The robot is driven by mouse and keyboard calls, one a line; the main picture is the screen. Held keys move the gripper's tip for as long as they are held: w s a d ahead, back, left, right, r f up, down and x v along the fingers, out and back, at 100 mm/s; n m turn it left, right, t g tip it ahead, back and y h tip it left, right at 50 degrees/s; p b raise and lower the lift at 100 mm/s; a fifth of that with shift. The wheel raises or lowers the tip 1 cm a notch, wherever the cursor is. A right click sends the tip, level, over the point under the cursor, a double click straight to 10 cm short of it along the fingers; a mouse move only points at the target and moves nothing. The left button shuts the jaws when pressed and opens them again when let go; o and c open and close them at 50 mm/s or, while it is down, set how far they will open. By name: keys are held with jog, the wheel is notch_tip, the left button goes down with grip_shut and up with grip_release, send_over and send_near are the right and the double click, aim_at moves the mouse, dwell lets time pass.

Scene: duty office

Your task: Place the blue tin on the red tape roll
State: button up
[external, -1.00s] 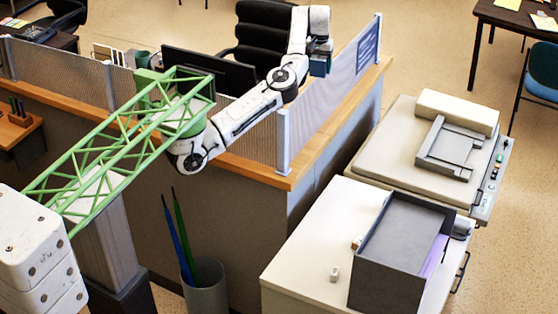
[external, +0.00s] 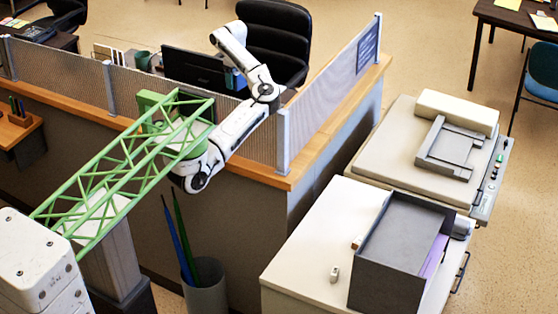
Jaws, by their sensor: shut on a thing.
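My gripper (external: 232,69) hangs below the raised end of my arm, over the desk behind the partition, and is mostly hidden by my own arm links. It is shut on a small blue thing, which looks like the blue tin (external: 236,80), in front of the dark monitor. The fingers are too small to make out. I cannot see the red tape roll in this view; the desk surface is largely hidden by the partition and counter.
The dark monitor (external: 192,68) stands close to my gripper. A mesh partition (external: 325,90) rises from the wooden counter ledge (external: 290,182). A black chair (external: 277,40) is behind the desk. A grey tray (external: 402,240) and a printer (external: 420,150) stand at the right.

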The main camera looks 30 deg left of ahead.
jog(key=s+a+f, duration=0.1)
jog(key=f, duration=0.2)
jog(key=s+a+f+n, duration=0.1)
jog(key=f, duration=0.3)
jog(key=a+f+n, duration=0.1)
jog(key=f, duration=0.3)
jog(key=shift+s+a+f, duration=0.2)
jog(key=shift+s+f, duration=0.05)
jog(key=shift+s, duration=0.15)
jog(key=shift+f, duration=0.15)
jog(key=o, duration=1.1)
jog(key=shift+o, duration=0.2)
notch_tip(320, 180, up, 12)
